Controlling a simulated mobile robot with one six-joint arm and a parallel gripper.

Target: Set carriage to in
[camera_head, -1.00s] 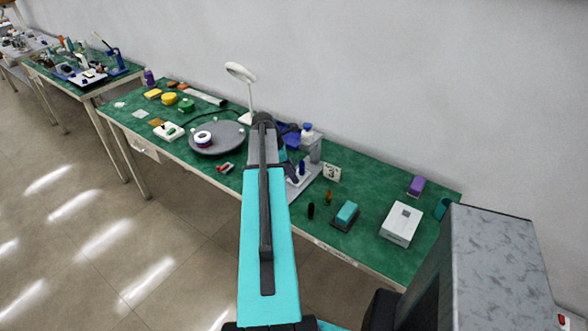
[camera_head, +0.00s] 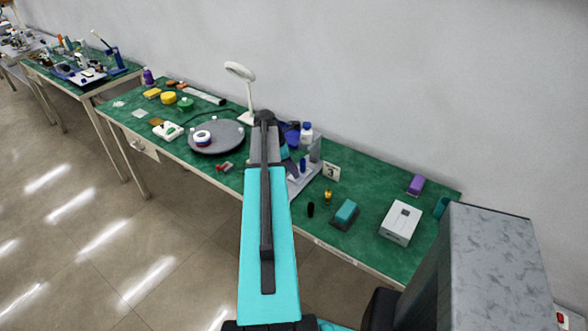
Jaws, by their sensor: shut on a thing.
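A fixture with a light grey base plate (camera_head: 300,186) and a grey upright (camera_head: 315,150) stands on the green bench, right of my arm. A small blue part (camera_head: 302,165) stands on its plate. My turquoise and dark arm crosses in front and covers the fixture's left side. I cannot make out the carriage, so its position is hidden. My gripper's fingertips are hidden behind my arm, near the fixture. A card marked 3 (camera_head: 331,172) stands at the fixture's right.
A white-and-blue bottle (camera_head: 306,133) and a white lamp (camera_head: 241,75) stand behind. A round grey tray (camera_head: 225,141) is left of my arm. A teal-topped block (camera_head: 346,213), a white box (camera_head: 401,222) and a purple block (camera_head: 416,185) are right.

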